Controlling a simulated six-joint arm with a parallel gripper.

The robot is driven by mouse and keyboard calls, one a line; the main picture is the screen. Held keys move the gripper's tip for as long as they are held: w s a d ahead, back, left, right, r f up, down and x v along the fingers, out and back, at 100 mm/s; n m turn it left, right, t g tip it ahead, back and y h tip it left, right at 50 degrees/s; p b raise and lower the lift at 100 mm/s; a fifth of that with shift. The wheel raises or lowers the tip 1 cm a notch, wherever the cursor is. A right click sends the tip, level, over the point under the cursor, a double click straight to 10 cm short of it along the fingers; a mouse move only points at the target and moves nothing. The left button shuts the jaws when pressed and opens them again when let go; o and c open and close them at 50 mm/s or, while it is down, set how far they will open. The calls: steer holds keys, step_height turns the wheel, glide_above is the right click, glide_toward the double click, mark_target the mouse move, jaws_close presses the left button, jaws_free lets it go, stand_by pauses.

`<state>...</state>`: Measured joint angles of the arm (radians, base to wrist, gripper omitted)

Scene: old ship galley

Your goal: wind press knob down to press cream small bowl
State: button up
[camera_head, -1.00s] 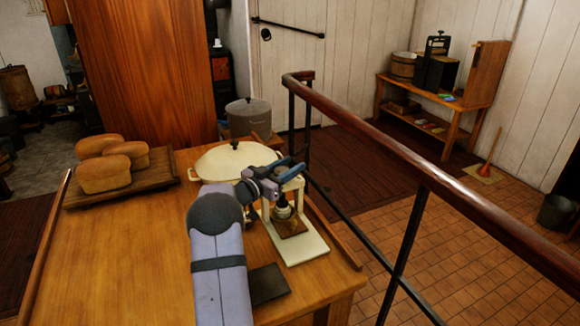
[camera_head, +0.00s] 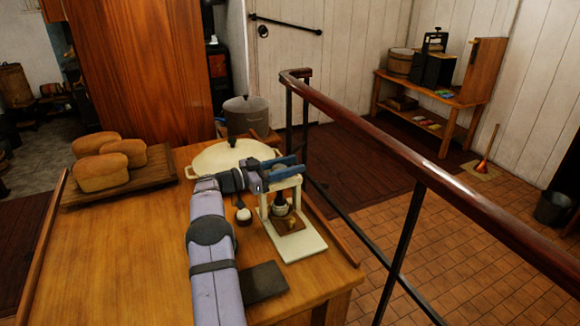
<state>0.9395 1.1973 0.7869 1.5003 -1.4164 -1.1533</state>
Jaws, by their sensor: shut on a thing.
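The press has a cream frame and base (camera_head: 302,245) and stands at the right end of the wooden table. Its dark press head (camera_head: 280,207) hangs inside the frame above a brown square plate (camera_head: 288,225). A small tan piece (camera_head: 291,222) lies on that plate. My gripper (camera_head: 288,168) is at the top of the frame, its blue fingers shut on the press knob, which they hide. A small round cream thing with a dark top (camera_head: 243,216) stands left of the frame; I cannot tell whether it is the cream small bowl.
A wide cream lidded pot (camera_head: 218,160) stands close behind my wrist. Bread loaves (camera_head: 100,174) lie on a board at the left. A dark flat square (camera_head: 263,282) lies at the front. A railing (camera_head: 400,166) runs past the table's right side.

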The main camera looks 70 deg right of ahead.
mark_target(273, 169)
steer(key=shift+r, duration=0.15)
steer(key=o, duration=1)
steer(key=shift+o, duration=0.2)
steer(key=shift+w, duration=0.1)
steer(key=b+v, duration=0.2)
steer(key=v, duration=0.3)
steer(key=shift+w+a, duration=0.25)
steer(key=shift+v, duration=0.8)
